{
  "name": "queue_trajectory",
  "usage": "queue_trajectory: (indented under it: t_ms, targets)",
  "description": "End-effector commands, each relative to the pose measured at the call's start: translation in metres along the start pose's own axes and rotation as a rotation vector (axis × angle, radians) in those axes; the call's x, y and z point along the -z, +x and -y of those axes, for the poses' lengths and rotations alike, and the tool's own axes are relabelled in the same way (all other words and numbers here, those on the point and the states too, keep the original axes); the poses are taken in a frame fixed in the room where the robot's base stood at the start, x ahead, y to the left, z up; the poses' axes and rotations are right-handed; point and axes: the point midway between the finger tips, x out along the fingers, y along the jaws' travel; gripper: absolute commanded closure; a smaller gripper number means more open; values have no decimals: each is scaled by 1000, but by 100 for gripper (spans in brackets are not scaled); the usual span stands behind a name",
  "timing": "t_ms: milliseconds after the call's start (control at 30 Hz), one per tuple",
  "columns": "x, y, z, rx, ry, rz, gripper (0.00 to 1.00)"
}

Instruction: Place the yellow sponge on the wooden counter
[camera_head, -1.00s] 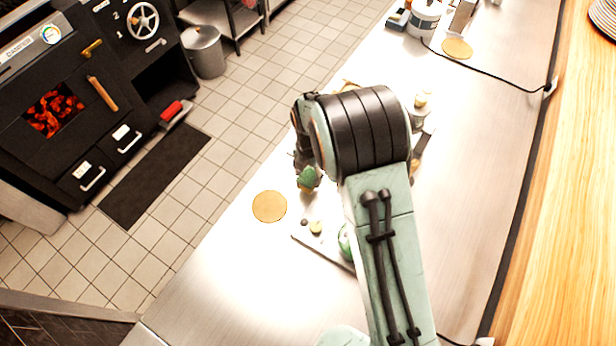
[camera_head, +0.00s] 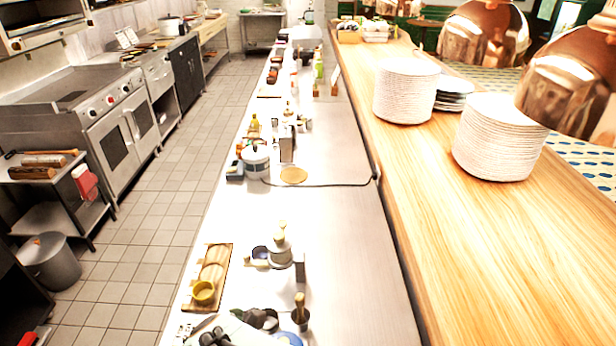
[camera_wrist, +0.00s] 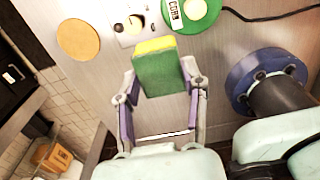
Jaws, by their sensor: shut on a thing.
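The sponge (camera_wrist: 158,72) shows in the wrist view as a green block with a yellow layer along its far edge. My gripper (camera_wrist: 160,78) is shut on it, one finger on each side. The steel worktop lies behind the sponge in that view; the gap between them is hard to judge. I cannot make out the sponge in the head view. The wooden counter (camera_head: 440,225) is the long, pale surface on the right of the head view, beside the steel worktop (camera_head: 345,260).
Two tall white plate stacks (camera_head: 406,92) (camera_head: 498,138) and dark plates (camera_head: 453,93) stand on the wooden counter. Copper lamps (camera_head: 572,75) hang over its right side. Its near part is bare. A wooden tray (camera_head: 222,262) and a white tub (camera_head: 255,162) stand on the steel worktop.

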Motion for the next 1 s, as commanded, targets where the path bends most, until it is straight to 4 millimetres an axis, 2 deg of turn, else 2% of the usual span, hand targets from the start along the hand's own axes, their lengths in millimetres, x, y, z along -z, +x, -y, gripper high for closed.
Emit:
queue_trajectory:
  t_ms: [167, 267, 367, 467, 567, 667, 767, 800, 867, 900, 967, 1000]
  targets:
    - [-17, -24, -24, -6, 6, 6, 79]
    - [-39, -38, -30, -7, 52, 6, 79]
    - [-71, -50, -24, -6, 133, 5, 79]
    - [-106, -61, -10, -6, 230, 5, 79]
    - [-142, -71, 16, -5, 342, 5, 79]
    - [-180, -80, 53, -5, 469, 5, 79]
    - [-214, -88, 103, -5, 610, 4, 79]
    - [-225, -90, 125, -5, 668, 4, 79]
    - [-239, -94, 161, -5, 754, 4, 79]
    - [-246, -96, 185, -5, 810, 4, 79]
    - [-253, -98, 222, -5, 892, 3, 79]
    - [-256, -100, 247, -5, 946, 3, 79]
